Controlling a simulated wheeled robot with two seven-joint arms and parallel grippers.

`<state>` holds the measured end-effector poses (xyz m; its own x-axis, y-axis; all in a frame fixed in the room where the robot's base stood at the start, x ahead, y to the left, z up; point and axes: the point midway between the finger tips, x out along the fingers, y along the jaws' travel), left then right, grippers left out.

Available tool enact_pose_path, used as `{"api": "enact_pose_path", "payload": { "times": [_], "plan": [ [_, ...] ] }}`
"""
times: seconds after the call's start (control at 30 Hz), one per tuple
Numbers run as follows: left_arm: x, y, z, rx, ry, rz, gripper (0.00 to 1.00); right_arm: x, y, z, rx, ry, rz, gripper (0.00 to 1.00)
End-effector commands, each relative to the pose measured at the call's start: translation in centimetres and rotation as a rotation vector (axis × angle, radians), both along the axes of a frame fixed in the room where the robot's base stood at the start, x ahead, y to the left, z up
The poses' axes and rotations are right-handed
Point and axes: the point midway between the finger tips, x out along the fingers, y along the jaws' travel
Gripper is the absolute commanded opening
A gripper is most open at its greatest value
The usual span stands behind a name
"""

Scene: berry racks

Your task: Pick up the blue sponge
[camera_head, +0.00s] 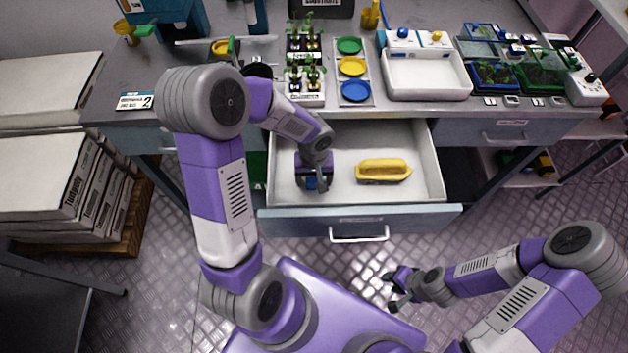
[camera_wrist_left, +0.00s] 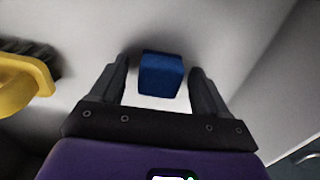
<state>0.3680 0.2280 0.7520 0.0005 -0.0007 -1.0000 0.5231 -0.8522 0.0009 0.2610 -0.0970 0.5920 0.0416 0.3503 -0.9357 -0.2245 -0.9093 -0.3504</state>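The blue sponge (camera_wrist_left: 161,73) lies in the open white drawer (camera_head: 345,140). In the wrist view it sits between the two fingers of my left gripper (camera_wrist_left: 160,82), with a narrow gap showing on each side. In the head view the left gripper (camera_head: 315,186) reaches down into the left part of the drawer, and only a bit of the sponge (camera_head: 312,183) shows there. The left gripper is open around the sponge. My right gripper (camera_head: 393,291) is open and empty, in front of the drawer over the floor.
A yellow brush (camera_head: 383,170) lies in the drawer to the right of the left gripper; it also shows in the left wrist view (camera_wrist_left: 22,84). The drawer front (camera_head: 300,221) and side walls are close. Plants, coloured dishes and a white tray (camera_head: 427,80) stand on the table above.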

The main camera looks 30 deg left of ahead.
Motion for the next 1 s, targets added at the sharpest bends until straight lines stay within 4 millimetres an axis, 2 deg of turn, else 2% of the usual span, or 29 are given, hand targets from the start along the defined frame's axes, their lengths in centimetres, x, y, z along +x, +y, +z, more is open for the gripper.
{"api": "enact_pose_path", "payload": {
  "times": [0.03,0.3,0.4,0.67,0.77,1.0],
  "plan": [
    [0.0,0.0,0.0,0.000,0.000,0.000,0.67,0.0,0.0,0.0,0.000,0.000,0.000,0.38],
    [0.0,0.0,0.0,0.000,0.000,0.000,0.26,0.0,0.0,0.0,0.000,0.000,0.000,0.38],
    [0.0,0.0,0.0,0.000,0.000,0.000,0.18,0.0,0.0,0.0,0.000,0.000,0.000,0.38],
    [0.1,0.0,0.7,0.000,-0.002,0.000,0.17,0.0,0.0,0.3,0.000,0.000,0.000,0.38],
    [0.1,0.0,2.2,0.001,-0.003,0.001,0.17,0.0,0.0,1.0,0.000,0.000,0.000,0.38],
    [0.1,0.0,7.2,0.001,-0.004,0.001,0.17,0.0,0.0,3.0,0.000,0.000,0.000,0.38]
  ]
}}
